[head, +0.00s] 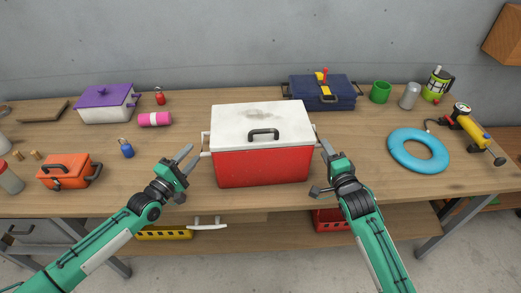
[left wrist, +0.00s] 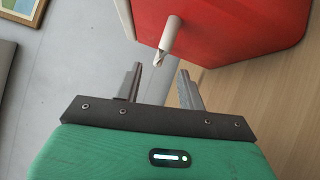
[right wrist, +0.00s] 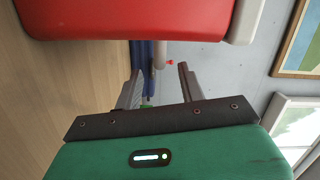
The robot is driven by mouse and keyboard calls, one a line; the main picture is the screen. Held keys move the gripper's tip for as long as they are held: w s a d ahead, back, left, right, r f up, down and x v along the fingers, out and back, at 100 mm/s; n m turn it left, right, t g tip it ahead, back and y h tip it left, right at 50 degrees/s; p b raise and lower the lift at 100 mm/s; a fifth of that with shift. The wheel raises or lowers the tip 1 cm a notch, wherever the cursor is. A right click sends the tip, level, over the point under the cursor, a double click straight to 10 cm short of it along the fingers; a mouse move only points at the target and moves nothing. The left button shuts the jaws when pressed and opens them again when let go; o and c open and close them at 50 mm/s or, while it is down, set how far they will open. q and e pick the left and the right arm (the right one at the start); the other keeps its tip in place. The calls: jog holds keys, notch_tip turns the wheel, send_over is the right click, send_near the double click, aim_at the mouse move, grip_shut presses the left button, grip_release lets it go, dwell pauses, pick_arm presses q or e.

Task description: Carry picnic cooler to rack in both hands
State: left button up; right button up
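The picnic cooler (head: 262,165) stands upright on the workbench, red with a white lid and a dark lid handle. White side handles stick out at its left (head: 205,144) and right (head: 317,135). My left gripper (head: 188,157) is open and empty, just left of the cooler. In the left wrist view a white side handle (left wrist: 172,34) lies just beyond its fingertips, apart from them. My right gripper (head: 325,149) is open beside the cooler's right side. In the right wrist view the cooler's red side (right wrist: 130,18) is close beyond its fingers. I cannot make out a rack.
A blue toolbox (head: 322,92) stands behind the cooler. A purple-lidded pot (head: 105,104), orange box (head: 68,172) and blue padlock (head: 126,148) are left. A blue ring (head: 418,151) and yellow pump (head: 472,132) are right. Crates sit on the lower shelf (head: 270,234).

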aim_at(202, 140)
pick_arm(q)
jog(key=x, duration=0.6)
jog(key=shift+w+d, duration=0.15)
jog(key=shift+w, duration=0.1)
pick_arm(e)
jog(key=w, duration=0.4)
jog(key=w+a, duration=0.1)
jog(key=w, duration=0.1)
jog(key=shift+w+a, duration=0.1)
jog(key=shift+w, duration=0.15)
pick_arm(q)
grip_shut()
pick_arm(e)
grip_shut()
jog(key=shift+f, duration=0.1)
pick_arm(q)
jog(key=shift+r, duration=0.2)
pick_arm(e)
jog(key=shift+r, duration=0.2)
